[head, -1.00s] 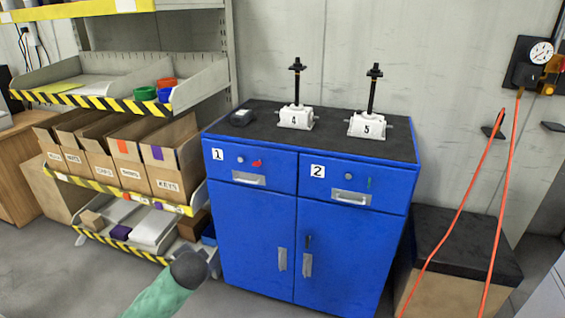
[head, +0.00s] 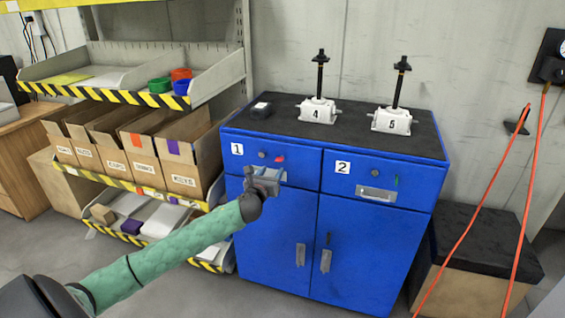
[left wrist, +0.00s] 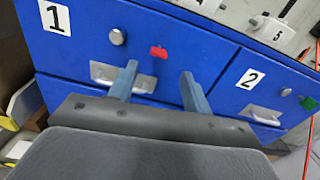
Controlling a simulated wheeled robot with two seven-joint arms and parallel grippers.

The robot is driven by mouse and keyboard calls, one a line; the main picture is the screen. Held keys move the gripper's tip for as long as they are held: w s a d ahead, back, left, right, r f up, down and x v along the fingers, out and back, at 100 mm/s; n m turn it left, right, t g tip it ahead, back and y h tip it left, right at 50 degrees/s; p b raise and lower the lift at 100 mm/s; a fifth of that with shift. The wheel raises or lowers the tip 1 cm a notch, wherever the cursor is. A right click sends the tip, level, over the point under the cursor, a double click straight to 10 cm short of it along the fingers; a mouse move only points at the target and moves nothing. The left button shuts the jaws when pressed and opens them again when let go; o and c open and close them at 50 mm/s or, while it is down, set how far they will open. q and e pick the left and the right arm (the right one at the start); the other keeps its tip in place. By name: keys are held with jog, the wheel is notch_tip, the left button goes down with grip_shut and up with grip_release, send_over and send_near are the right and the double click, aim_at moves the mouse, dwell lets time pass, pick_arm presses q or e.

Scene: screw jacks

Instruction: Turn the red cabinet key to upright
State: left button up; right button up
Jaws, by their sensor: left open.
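The red key (head: 280,159) sits on the front of drawer 1 of the blue cabinet (head: 262,230), right of a round knob. In the left wrist view the red key (left wrist: 158,52) looks roughly sideways, beyond and between my fingertips. My left gripper (head: 268,174) is just in front of drawer 1, below the key, and hides part of the drawer handle. In the left wrist view its two fingers (left wrist: 159,70) are apart with nothing between them. The gripper is apart from the key. My right gripper is not in view.
A green key (head: 397,181) is on drawer 2. A shelf with cardboard boxes (head: 150,150) is at left. Orange cables (head: 470,215) hang at right.

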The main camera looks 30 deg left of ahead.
aim_at(278, 161)
pick_arm(q)
jog(key=shift+m, duration=0.4)
jog(key=shift+p+x, duration=1)
jog(key=shift+x, duration=2.9)
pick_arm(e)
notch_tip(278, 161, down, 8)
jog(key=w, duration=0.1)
pick_arm(q)
jog(key=shift+a+f, duration=0.1)
jog(key=shift+c, duration=0.4)
jog(key=c, duration=0.9)
